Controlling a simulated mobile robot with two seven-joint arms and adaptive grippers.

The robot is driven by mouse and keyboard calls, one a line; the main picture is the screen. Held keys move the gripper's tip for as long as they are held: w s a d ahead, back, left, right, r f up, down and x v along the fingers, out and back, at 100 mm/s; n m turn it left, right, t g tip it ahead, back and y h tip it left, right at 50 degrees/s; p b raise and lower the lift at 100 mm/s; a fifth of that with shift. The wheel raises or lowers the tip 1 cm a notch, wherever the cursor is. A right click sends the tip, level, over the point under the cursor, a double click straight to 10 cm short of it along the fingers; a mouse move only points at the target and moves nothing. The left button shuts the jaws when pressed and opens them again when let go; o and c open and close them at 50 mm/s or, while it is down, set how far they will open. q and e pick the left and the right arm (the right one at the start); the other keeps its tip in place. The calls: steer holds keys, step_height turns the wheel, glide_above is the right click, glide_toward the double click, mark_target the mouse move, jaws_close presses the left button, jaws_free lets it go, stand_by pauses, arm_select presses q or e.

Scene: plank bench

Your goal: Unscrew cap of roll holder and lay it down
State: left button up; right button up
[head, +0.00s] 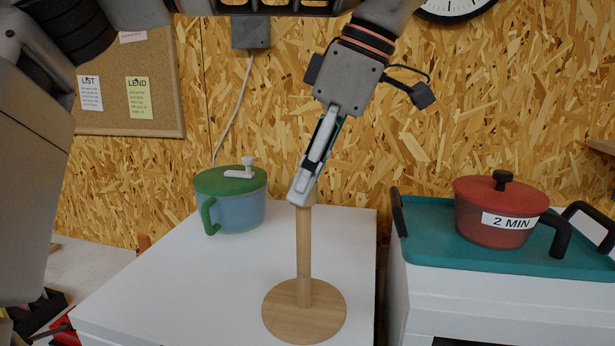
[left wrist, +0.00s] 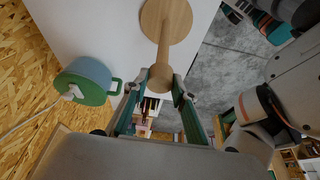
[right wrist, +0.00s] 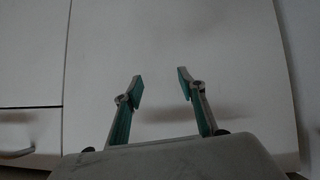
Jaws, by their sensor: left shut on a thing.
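The wooden roll holder (head: 304,255) stands upright on the white cabinet top, with a round base and a thin post. My left gripper (head: 303,192) comes down from above at a tilt and is shut on the cap at the top of the post. In the head view its fingers hide most of the cap. In the left wrist view the round wooden cap (left wrist: 160,78) sits between the two fingertips, in line with the post. My right gripper (right wrist: 160,88) shows only in the right wrist view, open and empty before a plain pale panel.
A blue pot with a green lid (head: 231,200) stands on the cabinet top (head: 190,285) left of the holder. A red pot (head: 495,215) labelled "2 MIN" stands on a teal tray (head: 430,240) to the right. Bare cabinet top surrounds the holder's base.

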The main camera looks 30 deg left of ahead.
arm_select(q)
steer(key=shift+n+g, duration=0.5)
steer(key=shift+n, duration=0.9)
steer(key=shift+w, duration=0.1)
steer(key=n+g, duration=0.1)
steer(key=n, duration=0.1)
steer(key=shift+a+n+h, duration=0.1)
steer(key=shift+n+h, duration=0.3)
steer(key=o, duration=1.1)
steer(key=shift+o, duration=0.2)
steer(key=v, duration=0.7)
steer(key=shift+r, duration=0.2)
